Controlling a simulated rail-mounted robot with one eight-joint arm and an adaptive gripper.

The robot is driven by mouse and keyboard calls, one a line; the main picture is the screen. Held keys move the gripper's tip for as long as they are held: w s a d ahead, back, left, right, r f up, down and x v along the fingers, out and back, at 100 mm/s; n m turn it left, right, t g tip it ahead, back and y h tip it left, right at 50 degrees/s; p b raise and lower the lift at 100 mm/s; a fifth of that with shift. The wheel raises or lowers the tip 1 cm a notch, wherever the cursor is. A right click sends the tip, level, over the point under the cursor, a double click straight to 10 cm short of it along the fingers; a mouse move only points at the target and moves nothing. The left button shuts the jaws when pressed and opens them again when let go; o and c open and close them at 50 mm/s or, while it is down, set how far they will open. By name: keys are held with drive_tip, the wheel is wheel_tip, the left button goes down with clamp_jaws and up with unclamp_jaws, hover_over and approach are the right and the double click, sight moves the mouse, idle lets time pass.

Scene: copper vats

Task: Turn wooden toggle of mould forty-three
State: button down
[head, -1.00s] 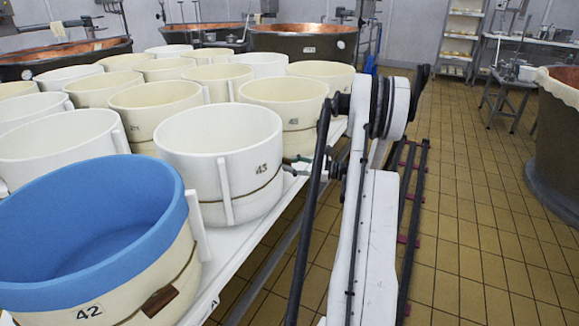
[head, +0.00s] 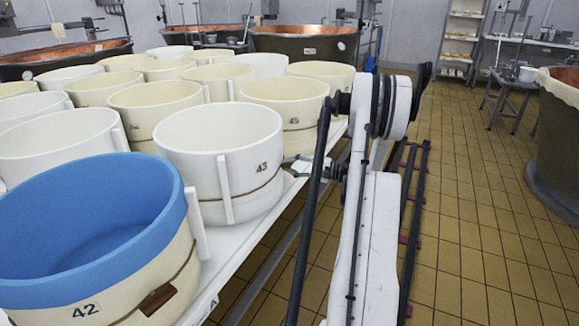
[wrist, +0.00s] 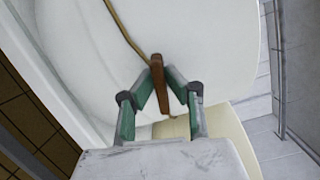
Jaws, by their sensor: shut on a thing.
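Mould forty-three (head: 205,165) is a white round tub with the number 43 on its side, standing upright on the white table in the head view. Its curved white wall also fills much of the wrist view (wrist: 200,40). The wooden toggle (wrist: 157,70) is a short brown bar on that wall, at the end of a thin brown cord. My gripper (wrist: 165,88) has green-sided fingers and is shut on the toggle, with one finger on each side. In the head view the gripper (head: 296,168) is small beside the mould's right side, and the toggle cannot be made out.
Blue-lined mould 42 (head: 88,286) stands just in front, and mould 45 (head: 288,112) just behind. Several other moulds crowd the table to the left. The table's edge (head: 232,262) runs beside my arm. Tiled floor (head: 480,230) is clear to the right, before a large vat (head: 556,150).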

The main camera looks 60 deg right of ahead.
drive_tip(key=shift+f+n, duration=0.1)
drive_tip(key=shift+n, duration=1.1)
drive_tip(key=c, duration=1.8)
unclamp_jaws()
drive_tip(key=v, duration=1.2)
